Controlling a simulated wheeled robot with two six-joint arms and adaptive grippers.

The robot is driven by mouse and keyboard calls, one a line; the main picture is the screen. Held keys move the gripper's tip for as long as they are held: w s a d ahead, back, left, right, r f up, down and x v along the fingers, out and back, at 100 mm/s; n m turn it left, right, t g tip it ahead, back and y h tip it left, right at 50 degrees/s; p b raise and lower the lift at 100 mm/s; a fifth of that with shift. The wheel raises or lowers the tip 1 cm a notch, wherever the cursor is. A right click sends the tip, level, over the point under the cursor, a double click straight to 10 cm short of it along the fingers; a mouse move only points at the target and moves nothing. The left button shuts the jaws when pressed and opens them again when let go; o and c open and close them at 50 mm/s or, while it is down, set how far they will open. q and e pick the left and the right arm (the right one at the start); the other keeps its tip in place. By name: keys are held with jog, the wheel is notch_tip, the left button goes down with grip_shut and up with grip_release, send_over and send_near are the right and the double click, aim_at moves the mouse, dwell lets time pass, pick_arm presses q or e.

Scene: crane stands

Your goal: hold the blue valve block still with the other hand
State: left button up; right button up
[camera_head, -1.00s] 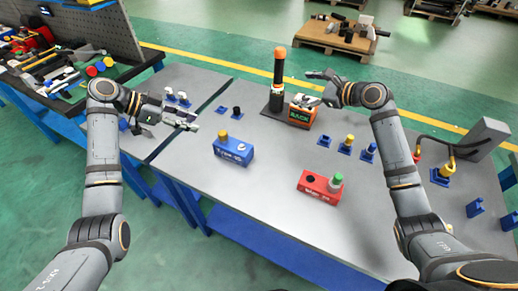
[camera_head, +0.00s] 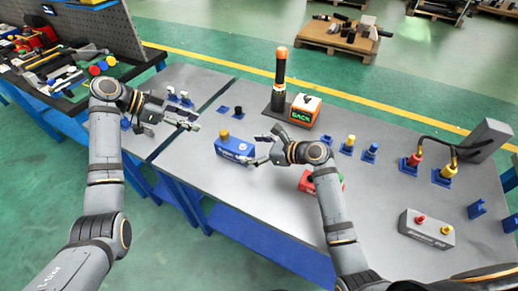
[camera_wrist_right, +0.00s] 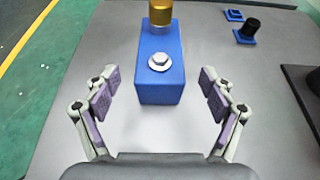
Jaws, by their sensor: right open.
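The blue valve block (camera_head: 236,147) stands on the grey table near its front edge, with a yellow-brass cap on its left part. In the right wrist view the block (camera_wrist_right: 160,85) lies straight ahead between the open fingers, with a silver hex fitting on top and the brass cap (camera_wrist_right: 160,14) beyond. My right gripper (camera_head: 262,148) is open and empty at the block's right end. In the wrist view its pads (camera_wrist_right: 158,95) stand apart from the block's sides. My left gripper (camera_head: 194,120) is up and left of the block, away from it; its finger gap is too small to judge.
A red block (camera_head: 308,182) sits partly hidden behind my right arm. A black-and-orange post (camera_head: 279,85) and an orange-white box (camera_head: 305,108) stand behind. A grey block (camera_head: 427,229) with red and yellow caps is at right. Small blue stands (camera_head: 370,151) dot the table.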

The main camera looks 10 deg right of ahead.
aim_at(234, 148)
jog(key=x, duration=0.8)
pick_arm(q)
jog(key=shift+a, duration=0.1)
pick_arm(e)
jog(key=c, duration=1.7)
grip_shut()
pick_arm(q)
jog(key=shift+o, duration=0.8)
pick_arm(e)
jog(key=shift+s, duration=0.1)
pick_arm(q)
jog(key=d+n+y, duration=0.1)
jog(key=d+y, duration=0.2)
jog(key=w+d+g+y, duration=0.1)
jog(key=d+y, duration=0.2)
jog(key=w+d+r+n+y, duration=0.1)
jog(key=d+y, duration=0.1)
jog(key=d, duration=0.1)
jog(key=shift+n+g+y, duration=0.3)
jog(key=shift+y, duration=0.1)
pick_arm(e)
jog(key=shift+f, duration=0.1)
pick_arm(q)
jog(key=shift+s+d+r+y, duration=0.15)
jog(key=shift+s+r+y, duration=0.1)
jog(key=shift+r+y, duration=0.3)
jog(key=shift+f, duration=0.2)
